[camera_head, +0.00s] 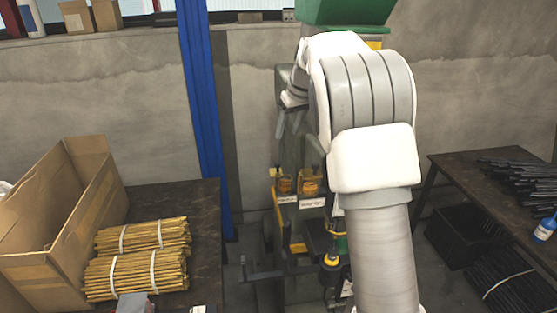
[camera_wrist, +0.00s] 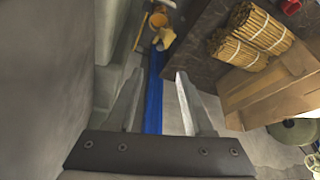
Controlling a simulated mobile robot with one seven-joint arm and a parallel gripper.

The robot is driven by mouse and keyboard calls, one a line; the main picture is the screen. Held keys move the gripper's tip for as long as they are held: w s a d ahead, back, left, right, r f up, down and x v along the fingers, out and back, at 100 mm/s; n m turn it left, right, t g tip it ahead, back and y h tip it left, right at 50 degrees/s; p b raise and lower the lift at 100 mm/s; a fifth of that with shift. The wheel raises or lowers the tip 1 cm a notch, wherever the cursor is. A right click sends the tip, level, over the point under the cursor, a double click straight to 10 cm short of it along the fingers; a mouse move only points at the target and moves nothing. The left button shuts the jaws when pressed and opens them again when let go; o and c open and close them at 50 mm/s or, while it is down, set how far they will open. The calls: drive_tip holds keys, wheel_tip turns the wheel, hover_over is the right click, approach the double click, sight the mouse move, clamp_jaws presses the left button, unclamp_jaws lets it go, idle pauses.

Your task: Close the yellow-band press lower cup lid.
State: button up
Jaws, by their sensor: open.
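The press is a tall grey machine with a green top (camera_head: 345,11) and a yellow patch just below it, mostly hidden behind my arm. Two small amber cups, one on the left (camera_head: 285,184) and one on the right (camera_head: 309,187), sit low on its front above white labels. I cannot tell which is the lower cup or how its lid stands. My gripper (camera_head: 287,120) is open and empty, above and apart from the cups. In the wrist view its two fingers (camera_wrist: 160,75) point toward the blue post, and an orange cup-like part (camera_wrist: 158,19) shows at the top edge.
A blue post (camera_head: 206,110) stands left of the press. A left table (camera_head: 205,230) holds an open cardboard box (camera_head: 75,205) and bundled yellow rods (camera_head: 140,262). A dark right table (camera_head: 470,180) holds black rods (camera_head: 520,180) and a blue bottle (camera_head: 545,228).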

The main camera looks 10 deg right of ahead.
sight(278, 163)
drive_tip(key=p+x, duration=0.2)
drive_tip(key=x, duration=1.2)
drive_tip(key=shift+f, duration=0.2)
clamp_jaws()
